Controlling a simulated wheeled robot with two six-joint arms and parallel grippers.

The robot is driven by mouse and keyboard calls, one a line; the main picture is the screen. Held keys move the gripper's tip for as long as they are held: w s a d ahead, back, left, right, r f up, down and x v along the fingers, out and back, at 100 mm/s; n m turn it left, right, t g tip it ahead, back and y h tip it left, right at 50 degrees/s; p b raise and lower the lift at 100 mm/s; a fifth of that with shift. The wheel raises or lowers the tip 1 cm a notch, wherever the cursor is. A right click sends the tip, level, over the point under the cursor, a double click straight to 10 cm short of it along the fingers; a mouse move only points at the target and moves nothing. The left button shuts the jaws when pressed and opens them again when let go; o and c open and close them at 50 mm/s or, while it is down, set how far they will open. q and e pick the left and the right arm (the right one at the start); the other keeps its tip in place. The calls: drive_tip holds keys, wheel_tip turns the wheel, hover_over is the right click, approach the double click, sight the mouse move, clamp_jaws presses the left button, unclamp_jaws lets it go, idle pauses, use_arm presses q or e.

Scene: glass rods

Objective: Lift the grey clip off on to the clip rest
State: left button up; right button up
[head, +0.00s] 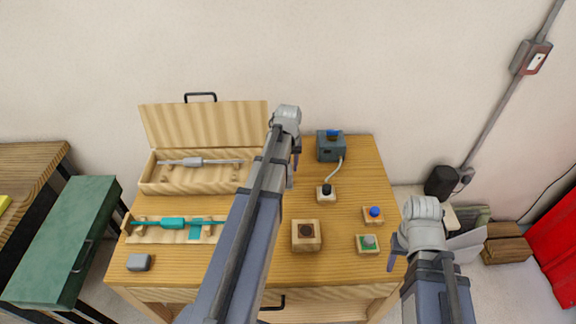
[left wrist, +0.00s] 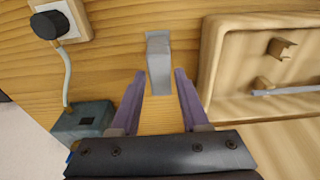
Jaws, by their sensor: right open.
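In the left wrist view a grey wedge-shaped piece (left wrist: 158,60) lies on the bare table; I cannot tell whether it is the clip or its rest. My left gripper (left wrist: 160,72) is open, its purple fingers on either side of the piece's near end, not closed on it. In the head view my left arm hides that spot, and the left gripper (head: 295,160) shows only in part. A grey block (head: 139,262) lies at the table's front left. A rod with a thick grey middle (head: 194,161) lies in the open wooden box (head: 160,187). My right gripper (head: 396,248) is open and empty by the right edge.
A teal tool (head: 172,224) rests on a wooden cradle at the left. A blue-grey device (head: 329,147) is cabled to a black knob (head: 326,192). Wooden blocks with a dark round top (head: 306,231), a blue button (head: 374,212) and a grey button (head: 369,241) stand at right.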

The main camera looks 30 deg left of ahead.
use_arm(q)
drive_tip(key=o, duration=0.3)
drive_tip(key=shift+o, duration=0.2)
drive_tip(key=shift+r, duration=0.1)
drive_tip(key=r+p, duration=0.5)
drive_tip(key=s+r+p, duration=0.1)
drive_tip(key=r+p, duration=0.1)
drive_tip(key=shift+d+r+p, duration=0.25)
drive_tip(key=shift+r+p, duration=0.1)
drive_tip(key=shift+p, duration=0.05)
drive_tip(key=shift+d+f, duration=0.1)
drive_tip(key=s+d+m, duration=0.5)
drive_tip(key=s+d, duration=0.2)
drive_tip(key=d, duration=0.8)
drive_tip(key=s+d+f+m+g+b, duration=0.1)
drive_tip(key=s+d+m, duration=0.4)
drive_tip(key=d, duration=0.9)
drive_tip(key=s, duration=0.3)
drive_tip(key=shift+s+d, duration=0.2)
drive_tip(key=shift+d, duration=0.15)
